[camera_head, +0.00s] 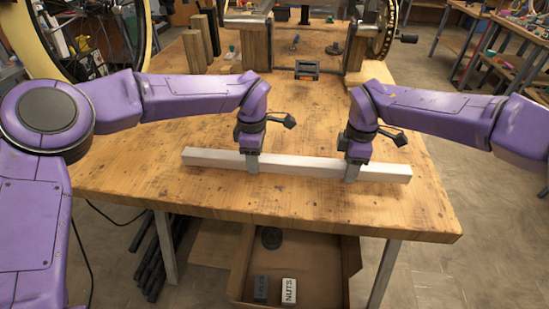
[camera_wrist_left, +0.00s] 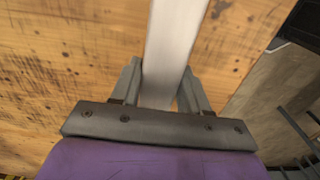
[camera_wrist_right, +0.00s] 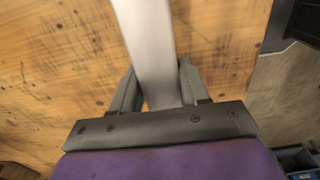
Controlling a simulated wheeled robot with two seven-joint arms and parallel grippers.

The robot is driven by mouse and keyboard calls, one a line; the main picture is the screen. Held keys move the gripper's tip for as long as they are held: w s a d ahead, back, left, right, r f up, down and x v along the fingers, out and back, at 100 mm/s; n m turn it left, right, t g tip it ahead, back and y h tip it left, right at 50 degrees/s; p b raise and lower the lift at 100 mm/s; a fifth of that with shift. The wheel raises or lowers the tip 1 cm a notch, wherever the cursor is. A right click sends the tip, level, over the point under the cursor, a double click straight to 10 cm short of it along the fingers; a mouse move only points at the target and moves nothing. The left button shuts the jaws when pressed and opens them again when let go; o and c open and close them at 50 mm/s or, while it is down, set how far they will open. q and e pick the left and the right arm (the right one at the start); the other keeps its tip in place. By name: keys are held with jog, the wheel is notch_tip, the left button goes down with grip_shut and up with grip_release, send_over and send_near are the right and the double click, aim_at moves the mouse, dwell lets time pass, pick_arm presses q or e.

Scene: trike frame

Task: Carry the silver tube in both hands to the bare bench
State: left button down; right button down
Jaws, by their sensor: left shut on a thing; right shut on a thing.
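The silver tube (camera_head: 300,167) is a long square bar at the front of the wooden bench, running left to right. I cannot tell whether it rests on the bench or is just above it. My left gripper (camera_head: 252,164) is shut on the tube left of its middle. My right gripper (camera_head: 352,172) is shut on it nearer the right end. In the left wrist view the tube (camera_wrist_left: 172,50) runs between the fingers (camera_wrist_left: 160,88). In the right wrist view the tube (camera_wrist_right: 147,45) also passes between the fingers (camera_wrist_right: 155,90).
The wooden bench (camera_head: 150,170) has clear top around the tube. Another bench (camera_head: 500,20) with tools is at the far right. An open cardboard box (camera_head: 340,262) lies below the front edge.

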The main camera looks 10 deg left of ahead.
pick_arm(q)
jog(key=shift+d+f+b, duration=0.25)
jog(key=shift+f+b, duration=0.1)
jog(key=shift+f, duration=0.3)
pick_arm(e)
jog(key=shift+a+f, duration=0.2)
jog(key=shift+f, duration=0.5)
pick_arm(q)
jog(key=c, duration=0.9)
grip_release()
pick_arm(e)
jog(key=c, duration=0.9)
grip_release()
pick_arm(q)
jog(key=o, duration=0.3)
pick_arm(e)
jog(key=o, duration=0.3)
pick_arm(q)
jog(key=shift+o, duration=0.2)
jog(key=shift+s+a, duration=0.1)
jog(key=shift+a, duration=0.05)
pick_arm(e)
jog(key=shift+o, duration=0.2)
jog(key=shift+s+d+r, duration=0.1)
pick_arm(q)
jog(key=shift+r, duration=0.1)
